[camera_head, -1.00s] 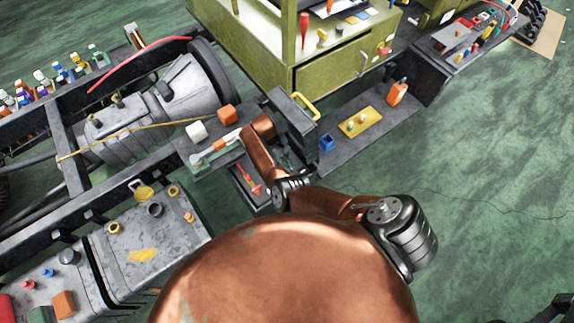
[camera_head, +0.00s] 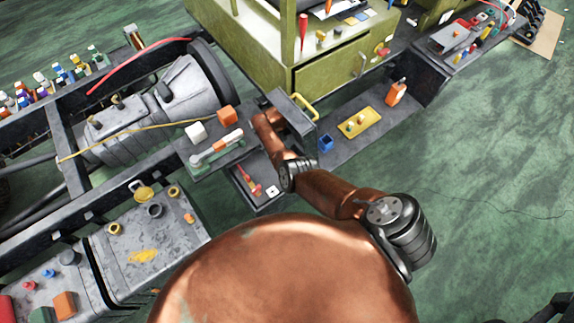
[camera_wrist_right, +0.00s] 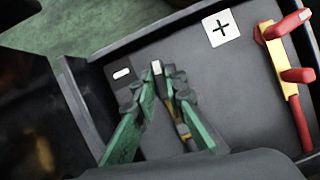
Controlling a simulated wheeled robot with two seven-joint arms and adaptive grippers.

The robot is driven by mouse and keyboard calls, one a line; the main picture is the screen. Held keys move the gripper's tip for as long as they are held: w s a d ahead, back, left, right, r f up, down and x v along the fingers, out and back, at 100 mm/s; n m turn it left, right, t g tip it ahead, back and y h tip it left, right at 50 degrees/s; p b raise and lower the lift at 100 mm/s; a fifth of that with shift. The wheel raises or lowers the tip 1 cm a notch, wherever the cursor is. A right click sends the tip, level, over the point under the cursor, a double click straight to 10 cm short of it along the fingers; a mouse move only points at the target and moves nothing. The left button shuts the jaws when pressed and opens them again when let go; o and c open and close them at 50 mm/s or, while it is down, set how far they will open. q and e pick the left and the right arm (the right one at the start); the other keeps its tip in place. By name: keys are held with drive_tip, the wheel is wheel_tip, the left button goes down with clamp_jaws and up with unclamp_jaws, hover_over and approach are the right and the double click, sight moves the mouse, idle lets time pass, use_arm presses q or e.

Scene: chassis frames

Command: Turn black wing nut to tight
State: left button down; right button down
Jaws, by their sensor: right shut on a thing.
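My right gripper (camera_wrist_right: 158,82) has green fingers with dark tips and works over a dark tray (camera_wrist_right: 235,75) in the right wrist view. Its fingertips are closed around a small dark part with a pale end, which appears to be the black wing nut (camera_wrist_right: 157,68); the fingers hide most of it. In the head view, my right arm covers the gripper and the nut. My left gripper is not in view.
A red and yellow clamp (camera_wrist_right: 287,75) and a plus label (camera_wrist_right: 222,28) lie at the tray's right side. In the head view, a green cabinet (camera_head: 335,75) stands behind my arm, and a shelf with a yellow plate (camera_head: 361,121) lies to the right.

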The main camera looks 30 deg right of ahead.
drive_tip(key=shift+w, duration=0.1)
idle(0.3)
drive_tip(key=c, duration=2)
unclamp_jaws()
drive_tip(key=shift+o, duration=0.2)
